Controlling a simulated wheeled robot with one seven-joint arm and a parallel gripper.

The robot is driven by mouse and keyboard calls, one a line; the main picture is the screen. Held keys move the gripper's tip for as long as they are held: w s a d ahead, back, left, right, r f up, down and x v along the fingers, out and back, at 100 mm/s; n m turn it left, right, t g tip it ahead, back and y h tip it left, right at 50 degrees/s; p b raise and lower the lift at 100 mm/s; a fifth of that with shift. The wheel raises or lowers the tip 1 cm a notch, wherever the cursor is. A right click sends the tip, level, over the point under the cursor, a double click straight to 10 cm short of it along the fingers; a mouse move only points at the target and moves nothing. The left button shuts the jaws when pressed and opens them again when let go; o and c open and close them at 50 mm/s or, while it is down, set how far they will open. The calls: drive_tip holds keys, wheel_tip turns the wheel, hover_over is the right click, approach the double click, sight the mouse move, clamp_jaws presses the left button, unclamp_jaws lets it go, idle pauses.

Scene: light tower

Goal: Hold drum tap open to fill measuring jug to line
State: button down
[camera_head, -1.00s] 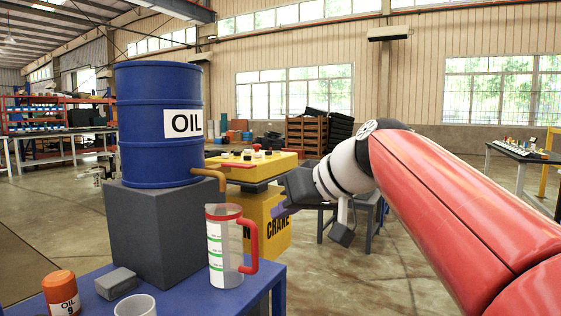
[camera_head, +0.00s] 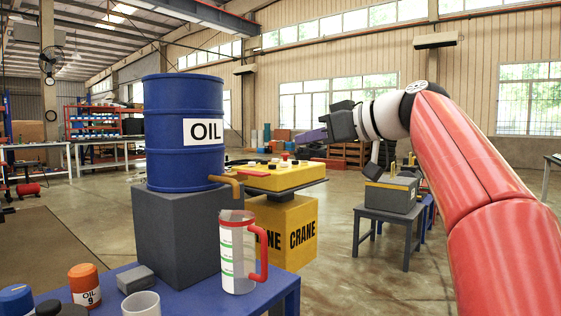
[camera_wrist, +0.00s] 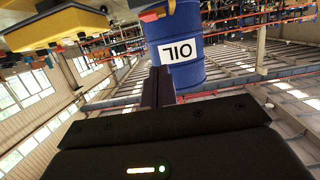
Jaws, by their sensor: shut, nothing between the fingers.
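The blue oil drum (camera_head: 184,115) stands on a grey block (camera_head: 178,238) in the head view. Its brass tap (camera_head: 226,183) points right from the drum's lower side. The clear measuring jug (camera_head: 236,254), with red rim, red handle and green marks, stands upright on the blue table below the tap. I cannot make out any liquid in it. My gripper (camera_head: 312,136) is raised to the right of the drum, apart from it, shut and empty. In the wrist view the gripper fingers (camera_wrist: 157,88) are together, and the drum (camera_wrist: 178,70) appears upside down beyond them.
The blue table (camera_head: 285,284) also holds a grey box (camera_head: 136,279), a white cup (camera_head: 141,304) and an orange oil can (camera_head: 84,284). A yellow crane control box (camera_head: 262,176) stands behind the tap. A grey box on a stand (camera_head: 390,193) is at right.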

drive_tip(key=p, duration=0.1)
approach(254, 173)
drive_tip(key=w+a+r, duration=0.2)
drive_tip(key=a+r, duration=0.1)
drive_tip(key=r, duration=0.1)
drive_tip(key=f, duration=0.3)
drive_tip(key=f+b, duration=0.1)
drive_tip(key=shift+w+a+f, duration=0.2)
drive_tip(key=shift+w+a, duration=0.05)
drive_tip(key=shift+w, duration=0.15)
